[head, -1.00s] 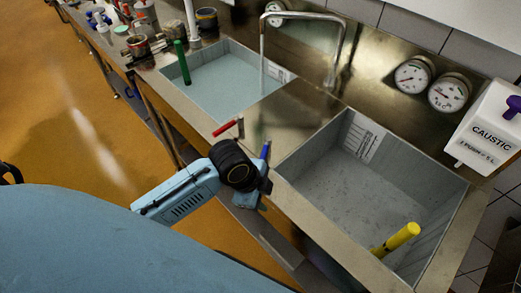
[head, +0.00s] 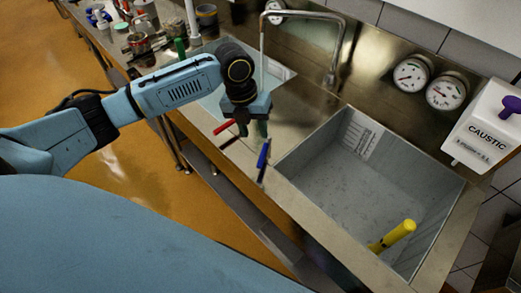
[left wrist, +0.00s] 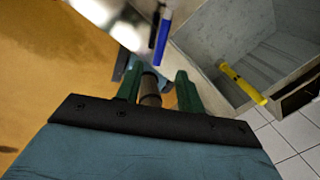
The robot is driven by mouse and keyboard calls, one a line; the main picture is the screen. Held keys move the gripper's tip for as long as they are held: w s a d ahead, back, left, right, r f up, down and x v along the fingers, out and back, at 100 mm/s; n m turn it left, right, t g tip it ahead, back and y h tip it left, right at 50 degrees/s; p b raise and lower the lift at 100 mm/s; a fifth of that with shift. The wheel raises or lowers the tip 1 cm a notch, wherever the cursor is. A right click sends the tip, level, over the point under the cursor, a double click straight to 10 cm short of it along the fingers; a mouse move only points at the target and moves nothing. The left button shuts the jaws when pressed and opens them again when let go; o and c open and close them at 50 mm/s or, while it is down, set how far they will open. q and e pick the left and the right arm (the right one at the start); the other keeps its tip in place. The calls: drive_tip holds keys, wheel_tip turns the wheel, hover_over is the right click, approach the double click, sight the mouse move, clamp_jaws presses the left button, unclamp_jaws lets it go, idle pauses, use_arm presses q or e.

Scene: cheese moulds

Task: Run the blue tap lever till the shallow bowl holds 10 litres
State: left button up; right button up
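The blue tap lever (head: 264,153) stands at the counter's front edge between the two basins; it also shows in the left wrist view (left wrist: 163,35). The red lever (head: 226,126) is just to its left. My left gripper (head: 252,129) is above the counter near both levers, its fingers pointing down. In the left wrist view its green fingers (left wrist: 158,92) are apart, with no lever between them. The left basin (head: 213,105), under the curved spout (head: 300,16), is partly hidden by my arm. I cannot tell which is the shallow bowl.
Two gauges (head: 412,76) and a caustic container (head: 487,130) are on the back wall. Pots and jars (head: 138,45) crowd the counter's far left.

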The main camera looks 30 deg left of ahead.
sight(262, 155)
use_arm(q)
drive_tip(key=f, duration=0.3)
drive_tip(key=d+f, duration=0.1)
drive_tip(key=f, duration=0.2)
drive_tip(key=d+f, duration=0.1)
drive_tip(key=f, duration=0.2)
drive_tip(key=shift+w+f, duration=0.1)
drive_tip(key=shift+w, duration=0.05)
drive_tip(key=shift+c, duration=0.5)
drive_tip(key=shift+a, duration=0.1)
clamp_jaws()
